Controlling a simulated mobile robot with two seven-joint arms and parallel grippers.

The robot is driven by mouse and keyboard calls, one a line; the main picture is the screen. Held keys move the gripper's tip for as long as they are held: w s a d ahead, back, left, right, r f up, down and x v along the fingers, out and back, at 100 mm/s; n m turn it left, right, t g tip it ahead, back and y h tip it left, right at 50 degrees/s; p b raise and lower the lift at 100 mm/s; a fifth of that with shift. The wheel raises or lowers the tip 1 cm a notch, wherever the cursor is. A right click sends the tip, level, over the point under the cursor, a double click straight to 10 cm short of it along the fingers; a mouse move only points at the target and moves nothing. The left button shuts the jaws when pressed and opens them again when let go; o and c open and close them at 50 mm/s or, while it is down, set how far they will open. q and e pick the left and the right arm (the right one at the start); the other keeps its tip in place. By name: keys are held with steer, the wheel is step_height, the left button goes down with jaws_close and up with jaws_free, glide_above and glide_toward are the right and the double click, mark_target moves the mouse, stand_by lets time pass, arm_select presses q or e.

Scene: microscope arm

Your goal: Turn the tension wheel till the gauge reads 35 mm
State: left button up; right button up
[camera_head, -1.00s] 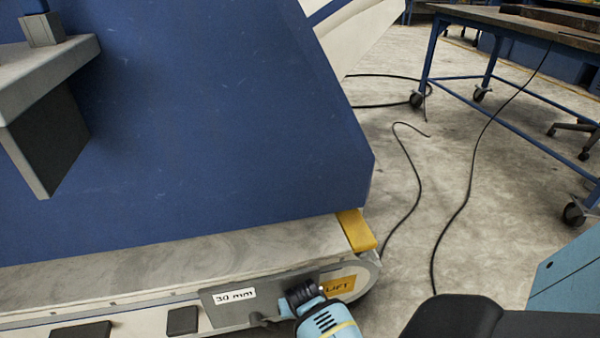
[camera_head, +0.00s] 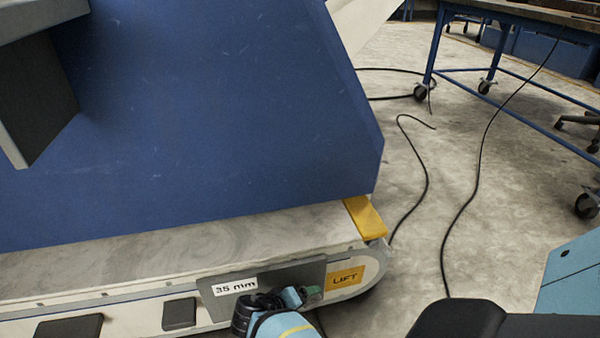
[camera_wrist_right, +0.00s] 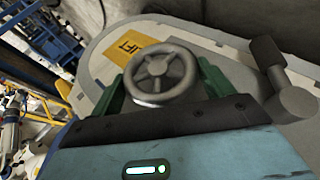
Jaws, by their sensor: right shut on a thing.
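The gauge label (camera_head: 235,287) on the side of the machine's base reads 35 mm in the head view. The tension wheel (camera_wrist_right: 159,76) is a grey spoked handwheel, seen in the right wrist view. My right gripper (camera_wrist_right: 163,84) is shut on it, with a green finger on each side of the rim. In the head view my right gripper (camera_head: 306,294) is at the panel, between the gauge label and the yellow LIFT plate (camera_head: 345,279); it hides the wheel there. My left gripper is not in view.
A lever with a dark knob (camera_wrist_right: 268,52) stands right of the wheel in the wrist view. The big blue machine body (camera_head: 200,120) rises above the base. A yellow block (camera_head: 365,217) marks the base corner. Black cables (camera_head: 480,165) lie on the open floor beyond.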

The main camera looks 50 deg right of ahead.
steer(key=shift+f+h+b, duration=0.1)
steer(key=shift+h+b, duration=0.2)
stand_by(0.4)
steer(key=o, duration=0.9)
steer(key=shift+o, duration=0.2)
